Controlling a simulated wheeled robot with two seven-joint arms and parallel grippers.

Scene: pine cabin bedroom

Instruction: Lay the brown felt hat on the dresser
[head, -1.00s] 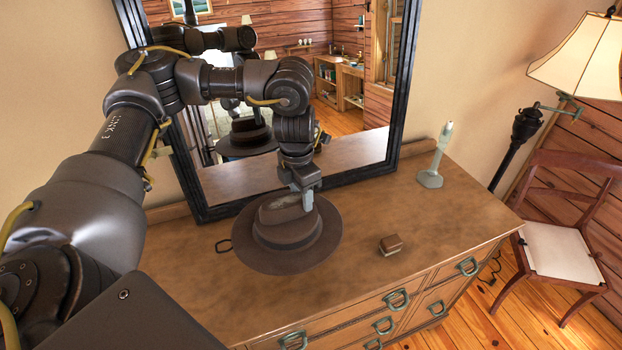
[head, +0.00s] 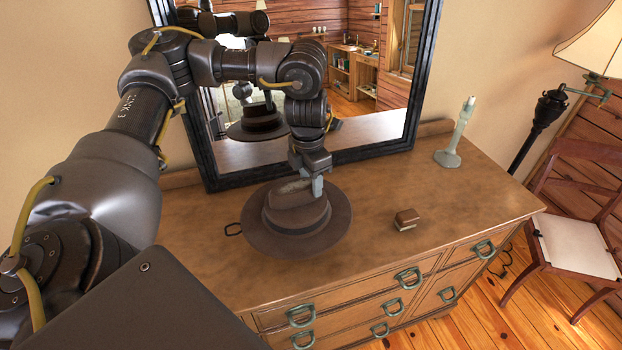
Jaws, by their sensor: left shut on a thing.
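The brown felt hat (head: 297,222) is brim down over the dresser top (head: 400,184), just in front of the mirror. Whether the brim touches the wood I cannot tell. My left gripper (head: 316,186) is shut on the hat's crown, at its back right side, and points down. The fingertips are partly hidden against the crown. My right gripper is not in view.
A framed mirror (head: 205,160) stands at the dresser's back. A small brown box (head: 406,219) lies right of the hat, and a pale green candlestick (head: 449,152) stands farther right. The front right top is clear.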

